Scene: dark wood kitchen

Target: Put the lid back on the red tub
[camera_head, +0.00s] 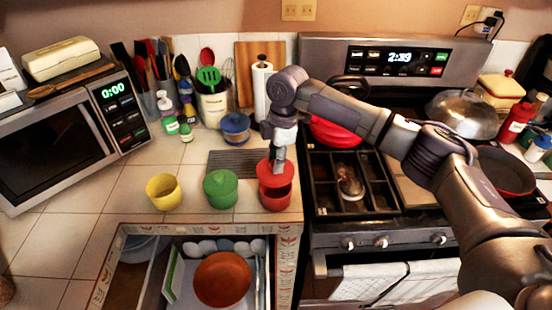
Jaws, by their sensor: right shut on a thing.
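The red tub (276,202) stands on the tiled counter near its front right corner, beside the stove. The red lid (266,177) is over the tub's top and looks slightly tilted. A dark gap shows between lid and tub at the front; I cannot tell whether they touch at the back. My right gripper (278,164) points down from above and is shut on the red lid. Its fingertips are small and partly merge with the lid. My left gripper is not in view.
A blue tub (236,128) and a grey slatted mat (231,161) are behind. An open drawer (181,285) lies below. The stove (353,210) is right.

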